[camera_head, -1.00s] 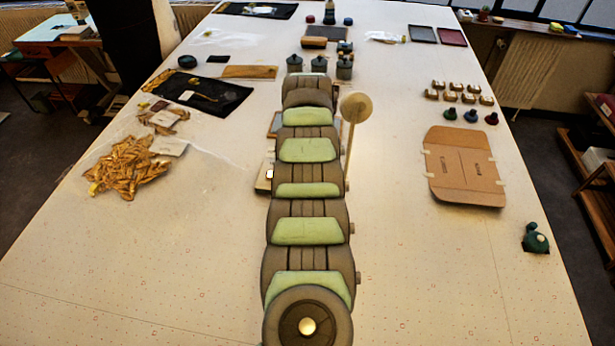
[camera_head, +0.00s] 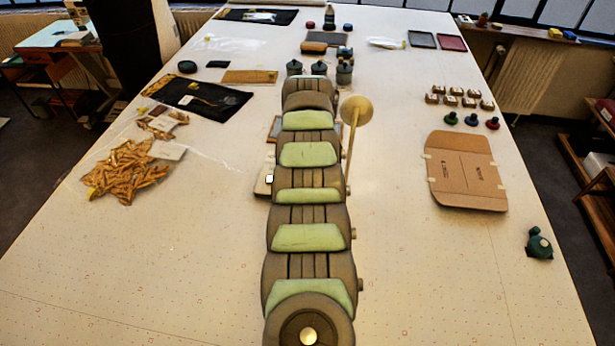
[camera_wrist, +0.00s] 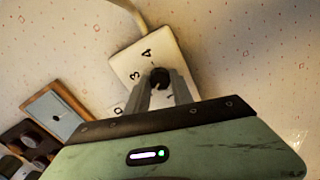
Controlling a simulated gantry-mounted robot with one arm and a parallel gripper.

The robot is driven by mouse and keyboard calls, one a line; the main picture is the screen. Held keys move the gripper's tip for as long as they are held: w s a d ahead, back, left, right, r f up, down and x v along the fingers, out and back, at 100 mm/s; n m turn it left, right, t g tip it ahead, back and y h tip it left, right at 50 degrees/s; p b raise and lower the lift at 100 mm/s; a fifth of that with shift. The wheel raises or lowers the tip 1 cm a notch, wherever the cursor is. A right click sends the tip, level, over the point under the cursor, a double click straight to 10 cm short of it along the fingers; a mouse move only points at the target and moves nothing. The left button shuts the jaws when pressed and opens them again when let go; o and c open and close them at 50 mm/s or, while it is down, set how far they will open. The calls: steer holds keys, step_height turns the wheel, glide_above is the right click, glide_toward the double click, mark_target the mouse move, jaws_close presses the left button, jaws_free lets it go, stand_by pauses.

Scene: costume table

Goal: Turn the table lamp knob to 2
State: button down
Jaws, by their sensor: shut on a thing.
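The table lamp's pale round shade (camera_head: 357,110) and thin stem show just right of my arm in the head view. A corner of a pale base (camera_head: 263,182) shows left of my arm. In the wrist view, the white lamp base (camera_wrist: 124,66) carries a dark knob (camera_wrist: 160,74) and printed digits, with 3 and 4 readable; another mark sits partly by the left finger. My gripper (camera_wrist: 161,84) is shut on the knob, a grey finger on each side. The knob's pointer direction cannot be told. My arm hides the gripper in the head view.
A wood-framed panel (camera_wrist: 57,110) lies left of the lamp base in the wrist view, with dark items beside it. Grey canisters (camera_head: 319,68) stand beyond my arm. A cardboard folder (camera_head: 465,172) lies right, and a wood-piece pile (camera_head: 125,172) left. The near table is mostly clear.

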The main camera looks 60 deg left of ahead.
steer(key=c, duration=1.1)
jaws_free()
step_height(320, 180, up, 11)
steer(key=shift+f+p, duration=0.15)
steer(key=shift+p, duration=0.2)
